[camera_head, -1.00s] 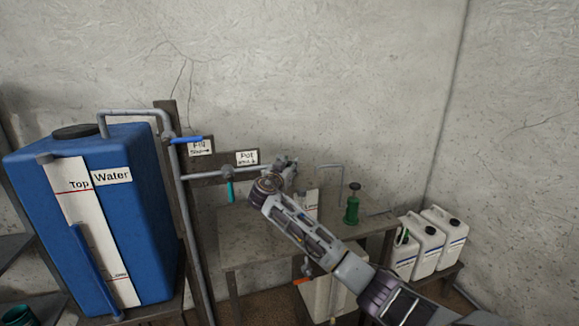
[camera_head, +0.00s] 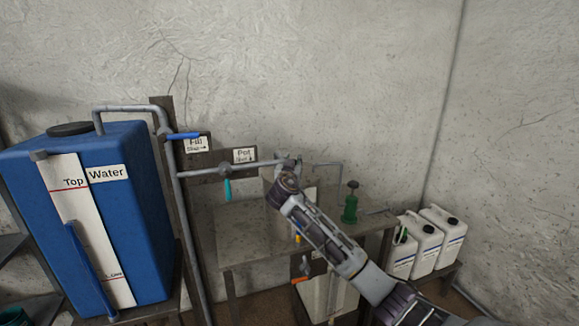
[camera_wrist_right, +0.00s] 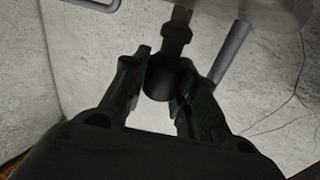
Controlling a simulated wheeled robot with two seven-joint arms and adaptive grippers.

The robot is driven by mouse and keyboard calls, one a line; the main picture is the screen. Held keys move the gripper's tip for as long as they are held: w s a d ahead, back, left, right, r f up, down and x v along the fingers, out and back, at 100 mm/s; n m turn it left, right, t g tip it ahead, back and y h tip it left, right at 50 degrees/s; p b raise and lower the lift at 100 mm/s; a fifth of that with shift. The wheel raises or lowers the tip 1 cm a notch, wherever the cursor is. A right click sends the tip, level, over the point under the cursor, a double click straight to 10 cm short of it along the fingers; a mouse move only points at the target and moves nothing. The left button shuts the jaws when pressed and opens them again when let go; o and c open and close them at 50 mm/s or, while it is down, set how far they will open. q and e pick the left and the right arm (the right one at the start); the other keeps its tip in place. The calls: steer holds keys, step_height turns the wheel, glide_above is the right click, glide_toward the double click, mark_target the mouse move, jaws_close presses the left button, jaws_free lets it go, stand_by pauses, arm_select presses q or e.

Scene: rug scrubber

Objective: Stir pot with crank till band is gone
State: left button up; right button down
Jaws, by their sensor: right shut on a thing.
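My right gripper (camera_head: 288,160) is up above the table, beside the end of the grey pipe, and its arm covers much of what is behind it. In the right wrist view the fingers (camera_wrist_right: 161,85) are closed around a dark knob on a rod, which appears to be the crank (camera_wrist_right: 177,32). A pale, see-through rounded body, perhaps the pot (camera_wrist_right: 235,8), is at the top of that view. In the head view the pot is mostly hidden behind my arm, and I cannot make out the band. My left gripper is not in view.
A blue water tank (camera_head: 135,205) stands at left. Its pipe has a blue lever (camera_head: 184,136) and a teal lever (camera_head: 227,189), with Fill and Pot signs. A green pump-like item (camera_head: 350,205) stands on the table (camera_head: 235,250). White jugs (camera_head: 427,245) stand at right.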

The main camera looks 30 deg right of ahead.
steer(key=shift+s+d+f+n+t+y, duration=0.1)
steer(key=shift+s+d+n+t+y, duration=0.1)
steer(key=shift+d+n+t+y, duration=0.25)
steer(key=shift+s+d+f+n+t+y, duration=0.15)
steer(key=shift+d+n+t+y, duration=0.2)
steer(key=shift+y, duration=0.3)
steer(key=shift+s+d+r+n+t+y, duration=0.15)
steer(key=shift+d+n+t+y, duration=0.25)
steer(key=shift+n+y, duration=0.3)
steer(key=shift+s+d+n+t+y, duration=0.1)
steer(key=shift+d+n+t+y, duration=0.35)
steer(key=shift+y, duration=0.45)
steer(key=shift+s+d+r+p, duration=0.1)
steer(key=shift+d+r+p, duration=0.05)
steer(key=shift+d+p, duration=0.35)
steer(key=shift+d, duration=1.15)
steer(key=shift+w+d+p, duration=0.25)
steer(key=shift+d+p, duration=0.25)
steer(key=shift+d, duration=0.3)
steer(key=c, duration=1.1)
jaws_free()
steer(key=shift+d, duration=0.1)
steer(key=shift+a, duration=0.2)
